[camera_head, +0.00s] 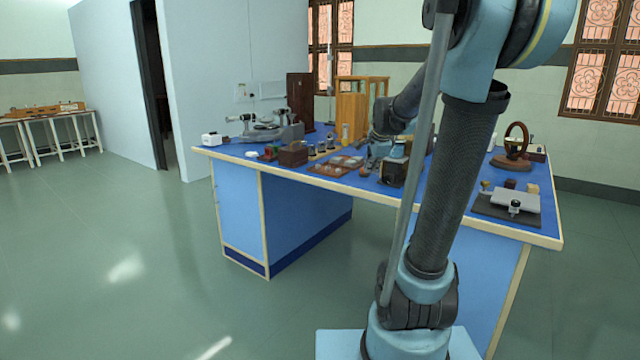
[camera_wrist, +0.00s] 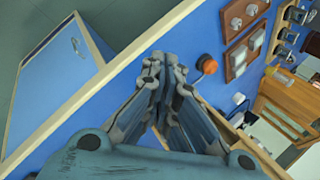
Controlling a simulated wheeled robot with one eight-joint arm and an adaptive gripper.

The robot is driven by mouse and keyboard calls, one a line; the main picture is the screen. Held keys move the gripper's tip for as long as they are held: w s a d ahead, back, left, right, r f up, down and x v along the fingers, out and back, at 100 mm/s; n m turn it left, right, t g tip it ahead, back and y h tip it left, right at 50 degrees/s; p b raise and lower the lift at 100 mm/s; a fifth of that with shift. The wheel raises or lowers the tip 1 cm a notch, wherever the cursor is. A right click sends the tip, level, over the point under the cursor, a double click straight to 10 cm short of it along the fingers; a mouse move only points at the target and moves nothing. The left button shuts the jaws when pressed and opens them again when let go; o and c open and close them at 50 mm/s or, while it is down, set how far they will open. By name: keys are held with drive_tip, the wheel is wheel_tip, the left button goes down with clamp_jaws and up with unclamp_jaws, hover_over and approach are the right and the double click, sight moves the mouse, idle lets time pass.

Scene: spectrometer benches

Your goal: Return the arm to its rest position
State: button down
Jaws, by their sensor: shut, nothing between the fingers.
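My gripper (camera_wrist: 163,68) is shut and empty in the wrist view, its fingertips together above the blue bench top near the pale front edge. An orange-red knob-like object (camera_wrist: 207,65) lies just right of the fingertips. In the head view my arm rises in front of the blue bench (camera_head: 315,200) and bends over it. The wrist end reaches down over the bench's middle, and my gripper (camera_head: 376,158) is small and partly lost among the items there. Whether it touches anything is unclear.
A wooden tray of samples (camera_head: 335,166), a brown box (camera_head: 293,154) and a spectrometer (camera_head: 265,130) stand left of the gripper. A dark box (camera_head: 393,172) stands close beside it. A grey device on a dark board (camera_head: 508,203) lies at right. The floor at left is clear.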

drive_tip(key=s+f+n+g, duration=0.1)
drive_tip(key=s+f+n, duration=0.4)
drive_tip(key=s, duration=0.6)
drive_tip(key=s+f+n+g, duration=0.2)
drive_tip(key=s+f+n, duration=0.3)
drive_tip(key=s, duration=0.6)
drive_tip(key=s+f+n+g, duration=0.1)
drive_tip(key=s+f+n, duration=0.4)
drive_tip(key=s, duration=0.7)
drive_tip(key=shift+d+f+n+h, duration=0.3)
drive_tip(key=shift+d+f+n, duration=0.15)
drive_tip(key=shift+n, duration=0.15)
drive_tip(key=shift+w, duration=0.1)
drive_tip(key=shift+w+f, duration=0.15)
drive_tip(key=shift+w, duration=0.25)
